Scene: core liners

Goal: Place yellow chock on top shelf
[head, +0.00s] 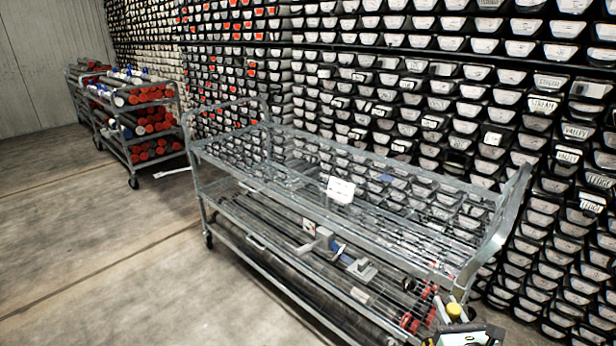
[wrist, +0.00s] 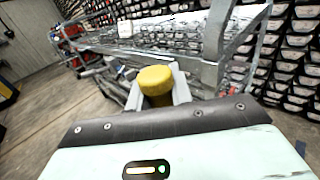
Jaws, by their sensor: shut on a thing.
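The yellow chock (wrist: 156,80) is between the two grey fingers of my gripper (wrist: 160,88) in the wrist view, which are shut on it. In the head view the yellow chock (head: 454,311) shows at the lower right, with my gripper (head: 452,318) around it, near the cart's right end.
The cart's lower shelf holds grey and blue parts (head: 345,256) and red-ended items (head: 418,308). A raised end frame (head: 498,225) stands close to my gripper. Other carts with red-ended tubes (head: 140,120) stand at left. Core trays fill the wall behind. The left floor (head: 90,250) is clear.

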